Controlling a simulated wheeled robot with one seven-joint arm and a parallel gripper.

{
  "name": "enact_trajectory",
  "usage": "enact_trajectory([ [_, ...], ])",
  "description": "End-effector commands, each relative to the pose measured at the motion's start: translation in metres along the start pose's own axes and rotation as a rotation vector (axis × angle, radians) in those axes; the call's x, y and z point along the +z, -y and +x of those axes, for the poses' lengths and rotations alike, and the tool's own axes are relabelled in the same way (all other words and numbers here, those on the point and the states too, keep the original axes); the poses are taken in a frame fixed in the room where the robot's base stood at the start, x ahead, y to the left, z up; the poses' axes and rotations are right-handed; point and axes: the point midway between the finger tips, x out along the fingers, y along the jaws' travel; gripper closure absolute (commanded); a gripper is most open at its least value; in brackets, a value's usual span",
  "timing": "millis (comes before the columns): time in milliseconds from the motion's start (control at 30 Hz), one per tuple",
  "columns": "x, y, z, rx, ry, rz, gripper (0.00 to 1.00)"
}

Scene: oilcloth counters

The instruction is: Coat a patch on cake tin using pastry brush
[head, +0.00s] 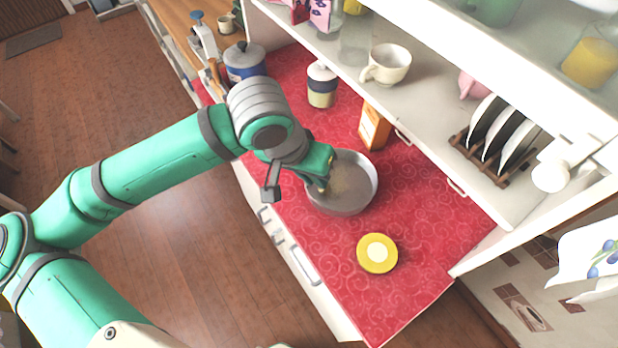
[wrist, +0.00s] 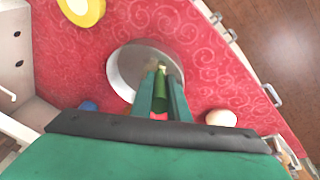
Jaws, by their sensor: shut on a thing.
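The cake tin (head: 345,206) is a round grey metal pan on the red counter; a brownish patch shows on its floor. In the wrist view the tin (wrist: 120,72) lies just beyond my fingers. My gripper (head: 323,186) is over the tin's left part, pointing down. In the wrist view my gripper (wrist: 161,92) is shut on a green handle, the pastry brush (wrist: 160,90). The brush's tip is mostly hidden, so I cannot tell whether it touches the tin's floor.
A yellow round item (head: 377,253) lies in front of the tin on the red oilcloth counter (head: 430,215). An orange box (head: 374,127) and a jar (head: 321,85) stand behind. A blue pot (head: 244,62) is at the back left. Shelves with a cup (head: 387,64) overhang the right side.

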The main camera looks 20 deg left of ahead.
Motion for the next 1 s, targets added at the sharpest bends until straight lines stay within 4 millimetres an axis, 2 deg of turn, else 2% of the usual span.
enact_trajectory([
  [233, -0.014, -0.009, 0.007, -0.002, 0.001, 0.000, 1.00],
  [567, -0.023, -0.015, 0.011, 0.000, 0.001, -0.002, 1.00],
  [833, -0.040, -0.031, 0.020, 0.001, 0.003, 0.009, 1.00],
  [1000, -0.042, -0.033, 0.022, 0.001, 0.003, 0.005, 1.00],
])
